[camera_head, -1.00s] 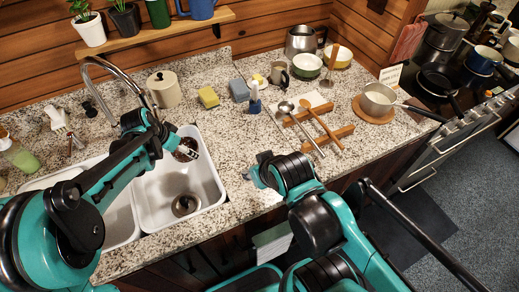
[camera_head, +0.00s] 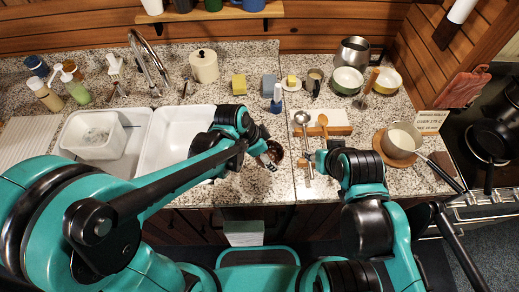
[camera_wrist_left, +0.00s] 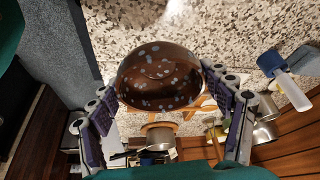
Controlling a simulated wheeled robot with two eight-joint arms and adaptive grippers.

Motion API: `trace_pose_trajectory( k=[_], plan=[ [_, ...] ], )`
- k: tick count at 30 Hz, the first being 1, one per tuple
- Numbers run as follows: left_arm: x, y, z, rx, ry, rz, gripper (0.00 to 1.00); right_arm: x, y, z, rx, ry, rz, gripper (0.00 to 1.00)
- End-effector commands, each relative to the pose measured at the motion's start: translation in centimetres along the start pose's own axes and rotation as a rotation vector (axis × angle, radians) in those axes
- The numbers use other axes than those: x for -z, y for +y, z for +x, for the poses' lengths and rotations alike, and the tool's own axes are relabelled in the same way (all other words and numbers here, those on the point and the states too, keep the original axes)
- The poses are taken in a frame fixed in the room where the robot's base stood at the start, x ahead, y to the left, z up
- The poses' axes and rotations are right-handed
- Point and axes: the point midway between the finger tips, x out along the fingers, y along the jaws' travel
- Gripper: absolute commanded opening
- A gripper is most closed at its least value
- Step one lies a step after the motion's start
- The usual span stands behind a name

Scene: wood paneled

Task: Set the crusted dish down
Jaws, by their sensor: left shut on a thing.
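The crusted dish is a dark brown round bowl (camera_head: 274,151) with pale spots. It is over the granite counter (camera_head: 258,187) near its front edge, right of the sink. My left gripper (camera_head: 268,158) is shut on it and partly covers it. In the left wrist view the bowl (camera_wrist_left: 160,78) sits between the two finger pads, with pale spots across its surface. I cannot tell whether it touches the counter. My right gripper (camera_head: 308,160) is near the wooden spoon rest; its fingers are too small and hidden to read.
The sink's empty right basin (camera_head: 170,140) lies left of the bowl, and a white tub (camera_head: 95,135) stands in the left one. A ladle (camera_head: 303,120), wooden spoon (camera_head: 323,121) and saucepan (camera_head: 400,141) are to the right.

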Motion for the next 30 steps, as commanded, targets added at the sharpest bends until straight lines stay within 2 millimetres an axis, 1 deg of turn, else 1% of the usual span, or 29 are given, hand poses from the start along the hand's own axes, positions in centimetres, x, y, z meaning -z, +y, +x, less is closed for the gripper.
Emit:
trace_pose_trajectory(
  k=[1,6,9,12,17,24,30],
  plan=[
    [-0.6,-1.5,1.0,0.003,0.0,-0.006,0.41,-0.4,0.0,0.5,0.0,0.0,0.0,0.4],
    [-2.2,-5.5,2.9,0.002,0.0,-0.005,0.41,-0.8,0.0,1.2,0.0,0.0,0.0,0.4],
    [-2.9,-7.2,3.8,0.002,0.001,-0.003,0.41,-1.0,0.0,1.4,0.0,0.0,0.0,0.4],
    [-3.3,-8.2,4.2,0.001,0.0,-0.002,0.41,-1.1,0.0,1.5,0.0,0.0,0.0,0.4],
    [-3.6,-8.7,4.9,0.0,0.0,0.0,0.41,-1.2,0.0,1.7,0.0,0.0,0.0,0.4],
    [-4.9,-8.6,8.0,0.0,0.0,0.0,0.41,-1.8,0.0,2.5,0.0,0.0,0.0,0.4],
    [-5.0,-8.6,8.1,0.0,0.0,0.0,0.41,-1.7,0.0,2.5,0.0,0.0,0.0,0.4]
  ],
)
